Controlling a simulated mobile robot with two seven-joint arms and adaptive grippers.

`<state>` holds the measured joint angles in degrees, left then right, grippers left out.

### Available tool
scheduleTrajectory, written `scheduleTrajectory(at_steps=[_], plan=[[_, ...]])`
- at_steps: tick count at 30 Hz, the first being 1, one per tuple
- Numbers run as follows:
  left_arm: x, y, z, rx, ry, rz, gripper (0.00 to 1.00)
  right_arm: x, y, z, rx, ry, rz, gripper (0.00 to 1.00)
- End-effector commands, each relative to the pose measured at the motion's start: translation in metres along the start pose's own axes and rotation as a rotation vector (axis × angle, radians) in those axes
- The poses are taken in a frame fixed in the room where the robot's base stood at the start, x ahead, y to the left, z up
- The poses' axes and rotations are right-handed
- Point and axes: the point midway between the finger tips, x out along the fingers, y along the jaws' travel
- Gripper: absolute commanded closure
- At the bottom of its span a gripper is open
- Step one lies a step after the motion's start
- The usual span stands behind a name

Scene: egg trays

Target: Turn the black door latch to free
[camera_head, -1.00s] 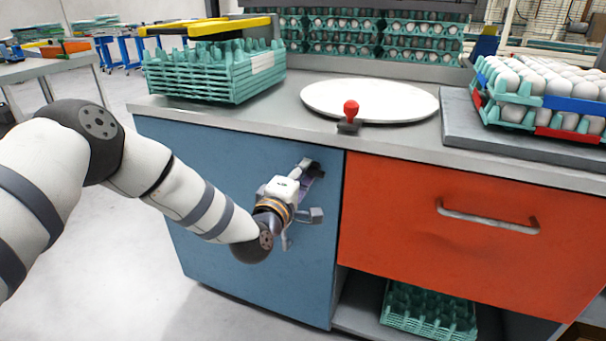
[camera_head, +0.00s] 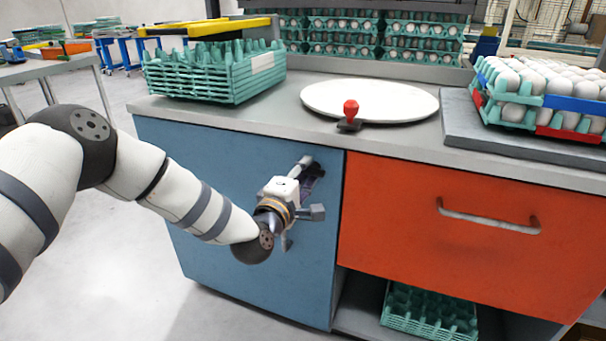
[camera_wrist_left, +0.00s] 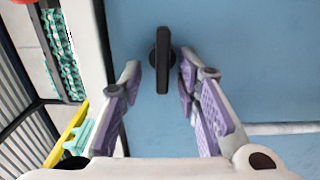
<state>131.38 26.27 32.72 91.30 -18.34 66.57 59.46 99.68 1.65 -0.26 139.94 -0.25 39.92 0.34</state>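The black door latch (camera_wrist_left: 162,60) is a bar on a round base on the blue door (camera_wrist_left: 245,80). In the left wrist view the bar stands upright in the picture. My left gripper (camera_wrist_left: 161,76) is open, with one purple-padded finger on each side of the latch. A gap shows between each fingertip and the bar, so I see no contact. In the head view my left gripper (camera_head: 306,180) is at the upper right corner of the blue door (camera_head: 215,230) and mostly hides the latch. My right gripper is not in view.
An orange drawer front with a metal handle (camera_head: 488,220) is right of the blue door. The counter (camera_head: 290,110) above holds stacked green trays (camera_head: 215,75), a white disc (camera_head: 385,98), a red-knobbed part (camera_head: 350,112) and an egg tray (camera_head: 535,95). Floor left of the cabinet is clear.

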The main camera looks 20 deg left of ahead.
Motion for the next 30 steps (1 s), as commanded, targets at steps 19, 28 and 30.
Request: scheduleTrajectory(at_steps=[19, 28, 30], plan=[[-0.1, -0.002, -0.001, 0.0, 0.002, -0.005, 0.7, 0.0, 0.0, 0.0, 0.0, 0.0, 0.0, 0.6], [-0.121, 0.0, 0.0, 0.001, 0.002, -0.001, 0.7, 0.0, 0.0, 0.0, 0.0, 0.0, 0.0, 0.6], [-0.12, 0.0, 0.0, 0.001, 0.002, -0.001, 0.7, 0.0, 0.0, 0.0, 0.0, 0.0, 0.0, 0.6]])
